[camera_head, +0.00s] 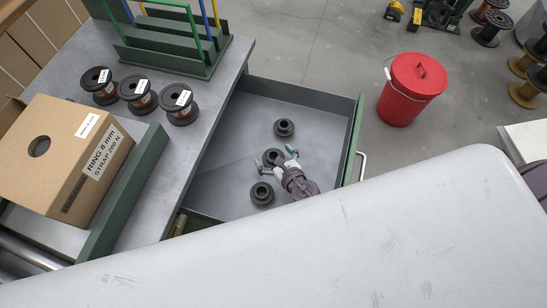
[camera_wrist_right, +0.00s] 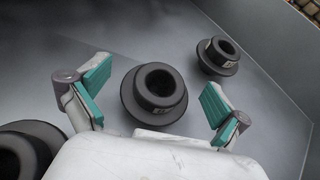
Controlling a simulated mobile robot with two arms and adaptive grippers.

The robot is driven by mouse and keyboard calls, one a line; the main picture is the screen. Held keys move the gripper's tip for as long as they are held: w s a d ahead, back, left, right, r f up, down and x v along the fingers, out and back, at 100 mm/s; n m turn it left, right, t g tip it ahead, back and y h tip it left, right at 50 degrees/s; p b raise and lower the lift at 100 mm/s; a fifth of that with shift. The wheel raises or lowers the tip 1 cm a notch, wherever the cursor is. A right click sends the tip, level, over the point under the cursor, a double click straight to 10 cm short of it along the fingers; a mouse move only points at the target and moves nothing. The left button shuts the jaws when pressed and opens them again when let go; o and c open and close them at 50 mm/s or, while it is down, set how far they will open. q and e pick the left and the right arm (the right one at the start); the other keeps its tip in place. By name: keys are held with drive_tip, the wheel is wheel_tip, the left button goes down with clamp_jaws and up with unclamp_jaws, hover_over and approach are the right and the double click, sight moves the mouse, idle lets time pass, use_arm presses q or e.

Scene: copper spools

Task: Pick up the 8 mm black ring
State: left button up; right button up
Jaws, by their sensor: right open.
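Three black flanged rings lie in the open drawer (camera_head: 225,165). My right gripper (camera_head: 278,162) is open over the middle ring (camera_head: 271,155), partly hiding it in the head view. In the right wrist view this ring (camera_wrist_right: 157,88) sits between and beyond the teal finger pads, with no visible contact. A second ring (camera_head: 284,127) lies toward the drawer's far end and also shows at upper right in the wrist view (camera_wrist_right: 219,56). A third ring (camera_head: 262,193) lies nearer, at lower left in the wrist view (camera_wrist_right: 22,152). I cannot read their sizes. My left gripper is not in view.
A cardboard box (camera_head: 62,160) labelled "RING 8 mm" stands on the workbench (camera_head: 150,205). Several copper spools (camera_head: 138,92) and a green rack (camera_head: 175,50) stand behind it. The drawer's green wall (camera_head: 352,140) bounds the right side. A red bucket (camera_head: 408,92) stands on the floor.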

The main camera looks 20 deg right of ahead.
drive_tip(key=shift+c, duration=0.2)
drive_tip(key=c, duration=1)
